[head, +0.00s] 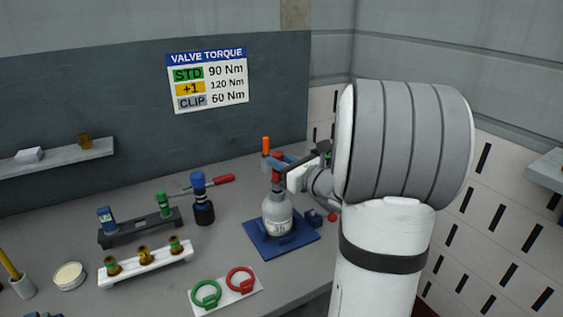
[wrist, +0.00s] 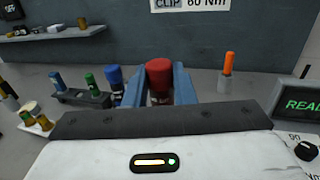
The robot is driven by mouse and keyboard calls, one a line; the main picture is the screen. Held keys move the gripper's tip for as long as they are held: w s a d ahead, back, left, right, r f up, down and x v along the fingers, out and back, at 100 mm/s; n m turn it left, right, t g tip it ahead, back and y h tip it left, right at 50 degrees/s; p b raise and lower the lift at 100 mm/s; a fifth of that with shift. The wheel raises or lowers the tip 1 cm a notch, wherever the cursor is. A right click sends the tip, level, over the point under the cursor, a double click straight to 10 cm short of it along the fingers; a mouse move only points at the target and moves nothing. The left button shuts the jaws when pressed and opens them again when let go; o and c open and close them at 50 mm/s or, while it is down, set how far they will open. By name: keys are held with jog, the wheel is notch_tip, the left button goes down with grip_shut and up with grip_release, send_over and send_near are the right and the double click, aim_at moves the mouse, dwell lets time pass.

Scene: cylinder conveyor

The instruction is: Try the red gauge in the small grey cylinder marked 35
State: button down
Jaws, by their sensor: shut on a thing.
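A small grey cylinder (head: 277,219) stands upright on a blue base (head: 256,247); dark marking on its front is too small to read surely. My gripper (head: 277,173) is directly above its neck, with blue fingers shut on the red gauge (head: 277,159). In the wrist view the red gauge (wrist: 158,76) stands upright between both blue fingers. Its lower end is hidden by the fingers and the gripper body. I cannot tell whether its tip is inside the cylinder's neck or just above it.
A dark rack (head: 140,231) holds a blue gauge and a green gauge. A blue-topped tool (head: 202,200) stands left of the cylinder. A white valve rack (head: 147,264) and a plate with green and red rings (head: 226,290) lie in front. An orange-handled item (head: 266,147) stands behind.

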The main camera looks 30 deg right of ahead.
jog(key=shift+f+b, duration=0.2)
jog(key=shift+b, duration=0.1)
dwell(0.6)
jog(key=shift+r, duration=0.2)
jog(key=shift+f+b, duration=0.35)
dwell(0.4)
jog(key=shift+r, duration=0.35)
jog(key=shift+f, duration=0.4)
dwell(0.3)
jog(key=shift+r, duration=0.15)
dwell(0.7)
notch_tip(320, 180, up, 5)
jog(key=p, duration=0.3)
dwell(0.5)
